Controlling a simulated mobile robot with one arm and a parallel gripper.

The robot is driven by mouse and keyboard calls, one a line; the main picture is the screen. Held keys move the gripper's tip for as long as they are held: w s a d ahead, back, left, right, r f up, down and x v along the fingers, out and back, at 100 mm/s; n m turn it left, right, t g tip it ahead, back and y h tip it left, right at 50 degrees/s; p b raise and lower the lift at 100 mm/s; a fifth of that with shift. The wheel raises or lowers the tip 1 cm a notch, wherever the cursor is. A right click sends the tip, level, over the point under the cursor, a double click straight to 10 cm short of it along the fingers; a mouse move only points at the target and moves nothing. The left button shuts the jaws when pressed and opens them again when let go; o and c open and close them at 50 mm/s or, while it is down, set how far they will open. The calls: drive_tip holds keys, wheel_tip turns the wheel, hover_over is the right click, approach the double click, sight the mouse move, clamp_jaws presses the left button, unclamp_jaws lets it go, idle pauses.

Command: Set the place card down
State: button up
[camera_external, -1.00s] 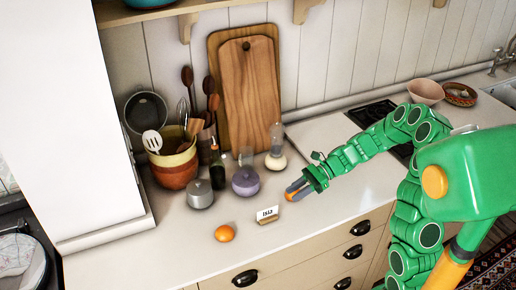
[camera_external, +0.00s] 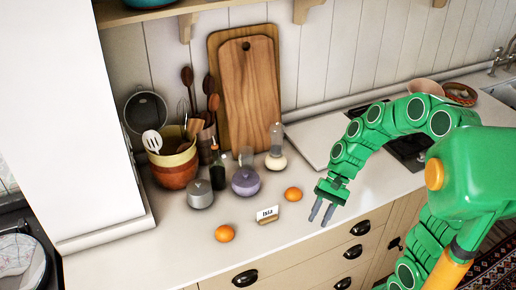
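The place card (camera_external: 267,213) is a small white card with dark lettering in a wooden holder. It stands upright on the counter near the front edge, between two oranges. My gripper (camera_external: 321,215) is to the right of the card, pointing down, with its two grey fingers apart and nothing between them. It is clear of the card, near the counter's front edge.
One orange (camera_external: 293,194) lies behind and right of the card, another orange (camera_external: 225,233) to its left. A purple jar (camera_external: 246,181), a grey pot (camera_external: 200,194) and a dark bottle (camera_external: 217,168) stand behind. The counter (camera_external: 160,240) at front left is bare.

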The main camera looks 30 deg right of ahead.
drive_tip(key=s+d+r+n+h, duration=0.1)
drive_tip(key=s+d+n+h, duration=0.2)
drive_tip(key=s+d, duration=0.2)
drive_tip(key=s+d+r+n+t+h, duration=0.1)
drive_tip(key=s+d+n+h, duration=0.3)
drive_tip(key=s, duration=0.6)
drive_tip(key=shift+d+r+t, duration=0.3)
drive_tip(key=shift+d+r, duration=0.25)
drive_tip(key=shift+d, duration=0.35)
